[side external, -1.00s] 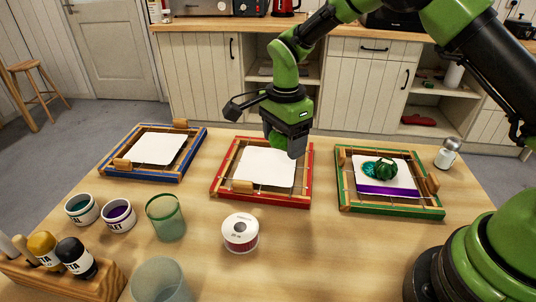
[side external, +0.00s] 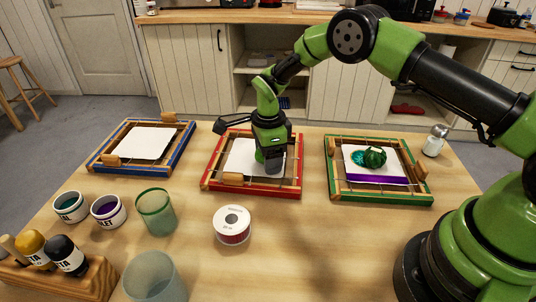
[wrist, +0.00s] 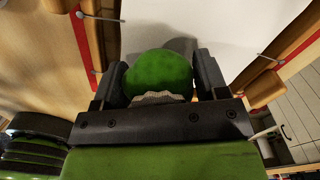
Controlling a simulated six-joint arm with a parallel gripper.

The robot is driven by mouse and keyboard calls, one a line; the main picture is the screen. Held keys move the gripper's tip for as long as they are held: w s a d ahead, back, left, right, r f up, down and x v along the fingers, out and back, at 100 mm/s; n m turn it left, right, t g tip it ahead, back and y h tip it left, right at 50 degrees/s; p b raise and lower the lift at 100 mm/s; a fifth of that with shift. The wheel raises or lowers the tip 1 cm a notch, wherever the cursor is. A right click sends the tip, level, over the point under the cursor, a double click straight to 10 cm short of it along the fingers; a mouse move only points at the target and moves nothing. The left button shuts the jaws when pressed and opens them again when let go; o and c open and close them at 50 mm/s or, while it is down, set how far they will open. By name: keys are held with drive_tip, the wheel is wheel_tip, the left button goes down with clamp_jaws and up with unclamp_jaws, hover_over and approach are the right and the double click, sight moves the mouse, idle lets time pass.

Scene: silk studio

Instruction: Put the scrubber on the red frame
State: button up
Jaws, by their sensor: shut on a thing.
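My gripper (side external: 272,160) is shut on the green, rounded scrubber (wrist: 158,75). In the wrist view the scrubber sits between the two dark fingers, with a pale ragged edge at its near side. In the side view only a sliver of it (side external: 260,156) shows beside the fingers. The red frame (side external: 250,189) lies on the table with white cloth (side external: 242,157) stretched inside. My gripper is low over the cloth, inside the frame's outline. I cannot tell whether the scrubber touches the cloth.
A blue frame (side external: 126,170) lies left and a green frame (side external: 385,196) right. A dark green lump (side external: 375,157) sits on the green frame's cloth. Paint pots (side external: 108,211), a green cup (side external: 156,211) and a ribbon spool (side external: 232,226) stand in front. A shaker (side external: 435,140) stands right.

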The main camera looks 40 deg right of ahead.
drive_tip(key=shift+f, duration=0.15)
drive_tip(key=o, duration=0.9)
